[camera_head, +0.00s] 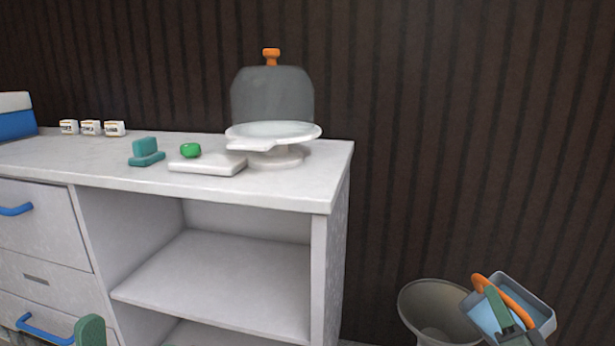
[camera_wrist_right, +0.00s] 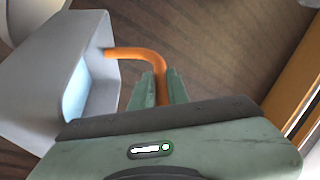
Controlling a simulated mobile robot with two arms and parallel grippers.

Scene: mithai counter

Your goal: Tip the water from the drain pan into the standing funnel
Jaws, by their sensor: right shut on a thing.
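The drain pan (camera_head: 537,303) is a grey-blue open tray with an orange handle, at the lower right of the head view. Light blue water (camera_head: 482,316) shows inside it. My right gripper (camera_head: 497,302) is shut on the orange handle. The wrist view shows its green fingers (camera_wrist_right: 160,88) around the handle (camera_wrist_right: 135,53), with the pan (camera_wrist_right: 50,70) at left. The beige funnel (camera_head: 412,303) stands just left of the pan; the pan overlaps its right rim in the picture. Whether they touch is unclear. A green part of my left gripper (camera_head: 90,331) shows at the bottom left, its jaws unclear.
A white counter (camera_head: 100,165) with drawers and open shelves fills the left. On it are a cake stand (camera_head: 272,130), a grey dome with an orange knob (camera_head: 272,95), a white slab (camera_head: 207,165), a teal item (camera_head: 146,152) and small boxes (camera_head: 90,128). A dark ribbed wall stands behind.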

